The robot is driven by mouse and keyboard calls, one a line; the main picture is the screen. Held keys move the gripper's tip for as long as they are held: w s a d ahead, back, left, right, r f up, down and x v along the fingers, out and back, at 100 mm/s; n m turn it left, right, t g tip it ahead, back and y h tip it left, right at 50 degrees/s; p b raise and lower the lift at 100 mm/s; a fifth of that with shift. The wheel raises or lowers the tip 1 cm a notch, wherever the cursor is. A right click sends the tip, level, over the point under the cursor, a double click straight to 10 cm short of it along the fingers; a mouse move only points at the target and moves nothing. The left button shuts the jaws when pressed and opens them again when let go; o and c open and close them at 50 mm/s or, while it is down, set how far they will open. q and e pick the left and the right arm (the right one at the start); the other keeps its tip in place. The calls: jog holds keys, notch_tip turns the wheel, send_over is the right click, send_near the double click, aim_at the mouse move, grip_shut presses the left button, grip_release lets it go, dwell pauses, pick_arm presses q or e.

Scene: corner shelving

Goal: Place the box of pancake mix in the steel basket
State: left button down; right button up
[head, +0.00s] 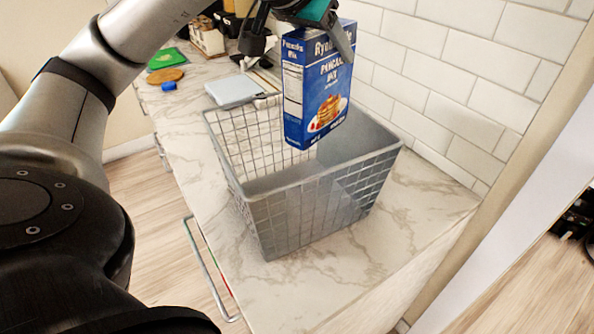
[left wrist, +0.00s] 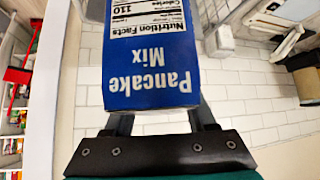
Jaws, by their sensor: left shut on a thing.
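The blue box of pancake mix (head: 318,88) hangs upright over the steel basket (head: 320,205) in the head view. Its lower edge appears at about the height of the basket's rim or inside its opening; I cannot tell exactly. My left gripper (head: 318,22) is shut on the box's top end. In the left wrist view the box (left wrist: 150,75) fills the upper middle, its side lettering upside down, between the fingers of the left gripper (left wrist: 160,120). The basket stands on the marble counter and its visible inside looks empty. My right gripper is not in view.
The marble counter (head: 400,225) is clear in front of the basket. A white tiled wall (head: 440,80) runs close behind it. A pale scale-like item (head: 234,90), a blue block (head: 169,86) and a round brown board (head: 165,75) lie farther back on the counter.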

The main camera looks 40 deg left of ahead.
aim_at(323, 128)
pick_arm(q)
jog(key=shift+w+a+f+b, duration=0.1)
jog(key=shift+w+f+b, duration=0.05)
jog(key=shift+f, duration=0.4)
jog(key=shift+w+a+f+b, duration=0.1)
jog(key=shift+w+f+b, duration=0.05)
jog(key=shift+f, duration=0.35)
notch_tip(323, 128, down, 14)
jog(key=b, duration=0.4)
jog(key=shift+s+r, duration=0.1)
jog(key=shift+r, duration=0.1)
jog(key=shift+f, duration=0.55)
notch_tip(323, 128, down, 4)
jog(key=shift+b, duration=0.5)
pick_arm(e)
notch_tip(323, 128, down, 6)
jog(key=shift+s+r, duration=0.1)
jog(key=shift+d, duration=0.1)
